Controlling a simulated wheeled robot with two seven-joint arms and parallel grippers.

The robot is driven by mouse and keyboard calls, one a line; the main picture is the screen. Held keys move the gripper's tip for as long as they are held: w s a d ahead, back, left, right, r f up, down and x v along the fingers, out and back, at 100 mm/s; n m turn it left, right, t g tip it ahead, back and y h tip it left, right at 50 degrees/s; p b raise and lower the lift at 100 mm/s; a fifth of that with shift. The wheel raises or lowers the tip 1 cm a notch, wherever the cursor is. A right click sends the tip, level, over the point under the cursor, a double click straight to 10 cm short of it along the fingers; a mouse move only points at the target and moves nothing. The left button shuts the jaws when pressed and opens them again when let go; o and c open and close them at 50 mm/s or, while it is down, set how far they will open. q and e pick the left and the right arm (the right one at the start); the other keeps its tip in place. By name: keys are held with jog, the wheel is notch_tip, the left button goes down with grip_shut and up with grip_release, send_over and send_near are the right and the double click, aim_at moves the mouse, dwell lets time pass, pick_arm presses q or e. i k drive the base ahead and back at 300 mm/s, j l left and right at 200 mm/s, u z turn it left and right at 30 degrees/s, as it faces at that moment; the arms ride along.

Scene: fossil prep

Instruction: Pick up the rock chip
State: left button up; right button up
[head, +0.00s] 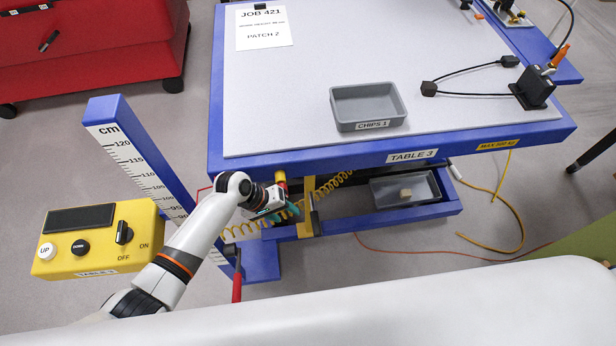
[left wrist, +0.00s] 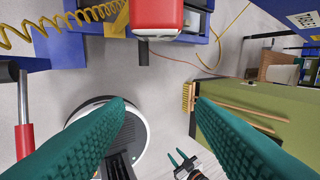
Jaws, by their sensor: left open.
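The rock chip (head: 405,193) is a small beige block. It lies in a grey tray (head: 379,198) on the low blue shelf under the front of TABLE 3. My left gripper (head: 296,211) is left of that tray, by the table's front edge and the yellow coiled hose. Its teal fingers (left wrist: 160,102) are spread wide and empty in the left wrist view, with floor between them. The chip does not show clearly in that view. My right gripper (left wrist: 178,157) shows small at the bottom of the left wrist view, its teal fingers apart with nothing visible between them.
An empty grey CHIPS 1 tray (head: 368,104) sits on the table top (head: 290,100). A yellow coiled hose (head: 330,187) and a yellow upright (head: 309,205) are close beside my left gripper. A yellow control box (head: 97,238) and blue height scale (head: 135,150) stand left.

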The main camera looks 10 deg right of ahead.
aim_at(404, 194)
jog(key=z, duration=1.3)
